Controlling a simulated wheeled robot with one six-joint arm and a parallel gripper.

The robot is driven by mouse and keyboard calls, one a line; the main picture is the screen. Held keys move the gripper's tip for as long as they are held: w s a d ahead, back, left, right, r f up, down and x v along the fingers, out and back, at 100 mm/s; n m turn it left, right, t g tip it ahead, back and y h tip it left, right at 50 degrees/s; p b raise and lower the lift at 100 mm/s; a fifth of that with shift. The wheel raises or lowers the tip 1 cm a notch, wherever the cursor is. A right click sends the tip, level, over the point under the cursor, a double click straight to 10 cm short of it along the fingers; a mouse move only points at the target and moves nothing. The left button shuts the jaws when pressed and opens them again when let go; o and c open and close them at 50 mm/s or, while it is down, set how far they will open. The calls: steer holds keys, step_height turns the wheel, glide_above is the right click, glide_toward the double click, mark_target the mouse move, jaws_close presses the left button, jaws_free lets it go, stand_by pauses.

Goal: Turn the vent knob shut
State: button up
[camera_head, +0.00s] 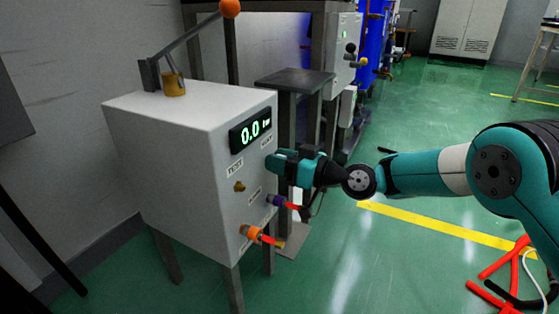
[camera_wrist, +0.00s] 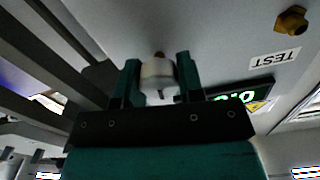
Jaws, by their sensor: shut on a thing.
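The vent knob (camera_wrist: 158,82) is a pale, rounded knob on the front panel of the white box (camera_head: 180,150). In the wrist view it sits between the two teal fingers of my gripper (camera_wrist: 158,68), which are shut on it from both sides. In the head view my gripper (camera_head: 274,163) reaches the panel from the right, under the display (camera_head: 251,130), which reads 0.0. There the gripper hides the knob. I cannot tell from these frames how far the knob is turned.
A brass fitting (camera_head: 239,187) sits by the TEST label. Below my gripper, a purple connector (camera_head: 274,200) and an orange connector (camera_head: 250,232) stick out with red ends. A lever with an orange ball (camera_head: 230,8) stands on top. A dark post stands behind the box.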

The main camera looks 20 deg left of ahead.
steer(key=shift+r+p, duration=0.1)
steer(key=shift+p, duration=0.2)
steer(key=m+p, duration=0.2)
steer(key=m, duration=0.1)
steer(key=m+p, duration=0.3)
steer(key=m, duration=0.1)
steer(key=shift+p, duration=0.35)
steer(key=m+p, duration=0.2)
steer(key=m, duration=0.2)
steer(key=shift+w+m, duration=0.1)
steer(key=shift+m, duration=0.3)
steer(key=shift+f+m+p, duration=0.15)
steer(key=shift+m+p, duration=0.1)
steer(key=shift+m, duration=0.75)
steer(key=shift+f+m+p, duration=0.15)
steer(key=shift+m+p, duration=0.1)
steer(key=shift+m, duration=0.75)
steer(key=o, duration=0.9)
steer(key=shift+o, duration=0.2)
